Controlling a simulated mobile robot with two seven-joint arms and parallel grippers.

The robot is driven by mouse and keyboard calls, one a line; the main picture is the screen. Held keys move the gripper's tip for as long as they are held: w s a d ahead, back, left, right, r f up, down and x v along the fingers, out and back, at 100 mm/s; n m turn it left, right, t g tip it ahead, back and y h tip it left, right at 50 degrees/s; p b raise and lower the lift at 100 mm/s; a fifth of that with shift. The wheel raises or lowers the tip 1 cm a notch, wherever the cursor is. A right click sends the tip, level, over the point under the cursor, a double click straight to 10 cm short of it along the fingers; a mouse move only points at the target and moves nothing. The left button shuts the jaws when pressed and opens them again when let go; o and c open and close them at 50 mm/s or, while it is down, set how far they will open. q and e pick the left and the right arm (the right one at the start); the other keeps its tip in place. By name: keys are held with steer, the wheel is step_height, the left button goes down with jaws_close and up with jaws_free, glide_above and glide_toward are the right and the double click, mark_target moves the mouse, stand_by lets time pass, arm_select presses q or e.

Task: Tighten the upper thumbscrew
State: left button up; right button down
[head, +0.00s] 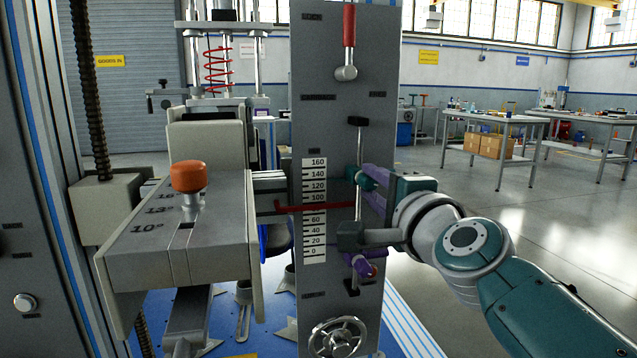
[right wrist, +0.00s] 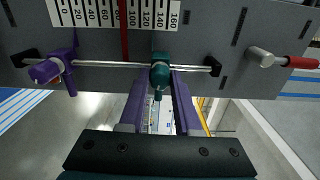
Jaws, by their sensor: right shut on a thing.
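The upper thumbscrew is a teal knob (head: 360,178) on the vertical rod of the grey panel, beside the top part of the scale. In the right wrist view the teal thumbscrew (right wrist: 160,72) lies between the purple fingers of my right gripper (right wrist: 158,85). That gripper (head: 376,188) is shut on it, reaching in from the right in the head view. The lower thumbscrew, purple (head: 365,266), sits lower on the same rod, apart from my gripper; it also shows at left in the right wrist view (right wrist: 47,70). My left gripper is not in view.
The scale (head: 314,235) has a red pointer (head: 298,208) between about 80 and 100. A red-handled lever (head: 348,45) is above, a handwheel (head: 338,338) below. A grey block with an orange knob (head: 188,176) stands left. Workbenches (head: 480,155) are far right, beyond open floor.

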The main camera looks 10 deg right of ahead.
steer(key=shift+m, duration=1.6)
steer(key=c, duration=0.6)
jaws_free()
steer(key=shift+s, duration=0.1)
steer(key=shift+s+p, duration=0.3)
steer(key=shift+s, duration=0.05)
steer(key=s+p, duration=0.2)
steer(key=s, duration=0.7)
steer(key=shift+d, duration=0.15)
